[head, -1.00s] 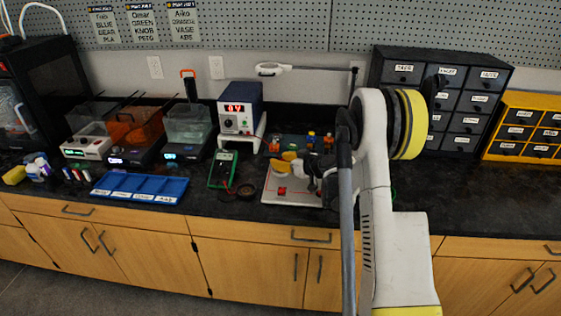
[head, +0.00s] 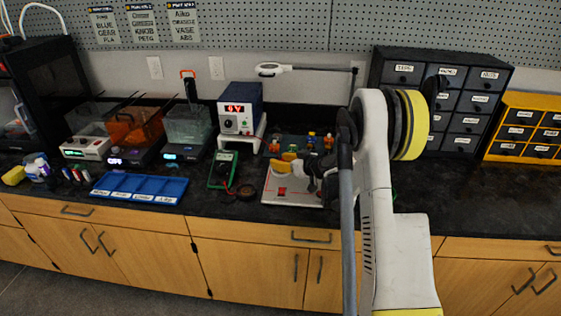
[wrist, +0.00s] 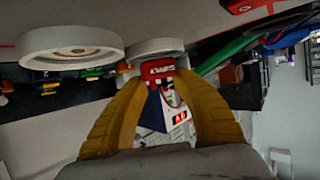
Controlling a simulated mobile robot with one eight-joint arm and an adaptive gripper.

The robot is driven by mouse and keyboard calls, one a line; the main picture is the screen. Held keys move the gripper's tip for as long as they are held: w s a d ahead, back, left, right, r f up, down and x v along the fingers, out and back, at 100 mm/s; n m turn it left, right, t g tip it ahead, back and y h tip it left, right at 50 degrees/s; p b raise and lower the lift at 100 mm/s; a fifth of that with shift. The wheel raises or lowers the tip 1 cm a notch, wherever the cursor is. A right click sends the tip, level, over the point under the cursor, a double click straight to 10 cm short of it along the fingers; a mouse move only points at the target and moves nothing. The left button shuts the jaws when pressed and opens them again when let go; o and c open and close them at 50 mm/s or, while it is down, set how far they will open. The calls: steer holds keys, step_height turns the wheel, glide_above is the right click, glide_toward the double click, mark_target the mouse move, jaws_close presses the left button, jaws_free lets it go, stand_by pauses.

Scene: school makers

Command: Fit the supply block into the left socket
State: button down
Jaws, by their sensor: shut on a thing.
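The red supply block (wrist: 161,67) is held between the yellow fingertips of my gripper (wrist: 160,80) in the wrist view, its white lettering upside down. A round white piece (wrist: 154,46) is right behind the block; I cannot tell whether they touch. A larger round white piece (wrist: 70,47) with a brown centre is to the left. In the head view my gripper (head: 293,161) is low over the white board (head: 285,197), which has a red part on it (head: 282,191). The arm hides the board's right part. The block and the left socket cannot be made out there.
A power supply (head: 240,108) on a white stand and a green multimeter (head: 223,170) with leads are left of the board. A tray of small coloured parts (head: 305,143) is behind it. A blue tray (head: 140,188) lies further left; dark drawers (head: 455,90) stand back right.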

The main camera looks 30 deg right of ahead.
steer(key=shift+f, duration=0.65)
steer(key=c, duration=1.3)
jaws_free()
steer(key=shift+o, duration=0.2)
steer(key=shift+v, duration=5.5)
steer(key=shift+d, duration=0.1)
